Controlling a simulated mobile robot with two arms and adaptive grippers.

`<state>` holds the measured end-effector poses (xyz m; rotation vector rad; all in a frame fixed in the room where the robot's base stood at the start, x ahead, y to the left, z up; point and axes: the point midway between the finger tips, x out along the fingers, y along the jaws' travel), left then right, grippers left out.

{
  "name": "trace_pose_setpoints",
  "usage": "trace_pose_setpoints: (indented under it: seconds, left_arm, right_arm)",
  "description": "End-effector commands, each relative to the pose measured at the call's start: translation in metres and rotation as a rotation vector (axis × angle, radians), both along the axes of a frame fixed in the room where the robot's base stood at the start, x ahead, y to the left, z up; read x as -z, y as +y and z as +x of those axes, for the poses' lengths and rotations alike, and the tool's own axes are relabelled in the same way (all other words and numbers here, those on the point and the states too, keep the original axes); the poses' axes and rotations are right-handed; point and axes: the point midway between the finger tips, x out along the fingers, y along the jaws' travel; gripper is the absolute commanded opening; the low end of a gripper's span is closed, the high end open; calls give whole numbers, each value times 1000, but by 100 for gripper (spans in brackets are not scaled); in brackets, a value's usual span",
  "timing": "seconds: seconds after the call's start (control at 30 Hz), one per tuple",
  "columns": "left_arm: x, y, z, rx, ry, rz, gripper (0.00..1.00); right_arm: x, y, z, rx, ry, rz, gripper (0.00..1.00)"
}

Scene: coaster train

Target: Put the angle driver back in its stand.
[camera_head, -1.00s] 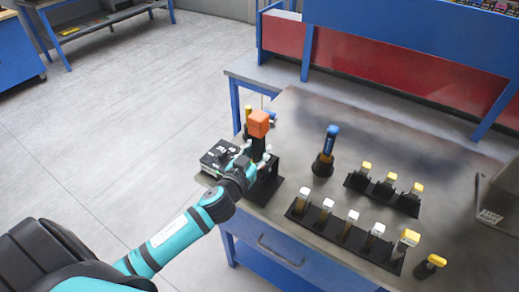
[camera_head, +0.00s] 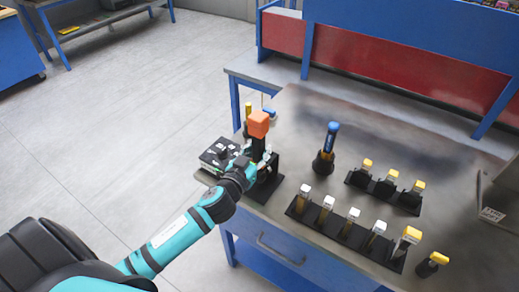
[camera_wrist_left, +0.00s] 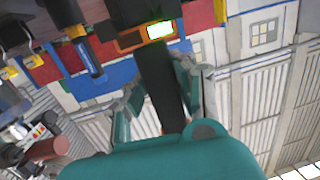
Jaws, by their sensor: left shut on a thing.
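The angle driver (camera_head: 258,124), with an orange head on a black body, stands upright at the left end of the steel table. My left gripper (camera_head: 257,158) is shut on its black body, below the orange head. In the left wrist view, the black body (camera_wrist_left: 160,78) runs between the two fingers, with an orange part and a lit display at its far end. A black stand (camera_head: 270,186) is right at the gripper, partly hidden by it. I cannot tell whether the driver's lower end is seated in it. My right gripper is not in view.
A grey-black box (camera_head: 216,153) is close left of the gripper. A blue-topped tool (camera_head: 330,140) stands in a round black base to the right. Black racks of yellow- and white-topped pieces (camera_head: 345,235) fill the front right. The table's back middle is clear.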

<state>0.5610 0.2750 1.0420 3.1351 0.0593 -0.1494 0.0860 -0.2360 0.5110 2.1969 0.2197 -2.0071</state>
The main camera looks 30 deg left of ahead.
Motion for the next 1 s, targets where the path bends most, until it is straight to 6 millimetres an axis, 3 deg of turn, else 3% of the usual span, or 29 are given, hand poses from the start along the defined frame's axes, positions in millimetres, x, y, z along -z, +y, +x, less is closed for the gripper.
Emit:
trace_pose_setpoints:
  seconds: [0.17, 0.2, 0.4, 0.77, 1.0]
  left_arm:
    - [-2, 0, 1, 2, -9, 0, 0]
    - [-2, 0, 1, 2, -9, 0, 28]
    - [0, 0, 1, 1, -5, 0, 52]
    - [5, 0, -8, -1, 6, -2, 52]
    - [0, -2, -52, -1, 5, -4, 52]
  right_arm:
    - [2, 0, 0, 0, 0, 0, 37]
    - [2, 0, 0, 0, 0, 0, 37]
    - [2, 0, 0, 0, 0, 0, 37]
    - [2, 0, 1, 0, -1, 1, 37]
    - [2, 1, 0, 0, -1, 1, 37]
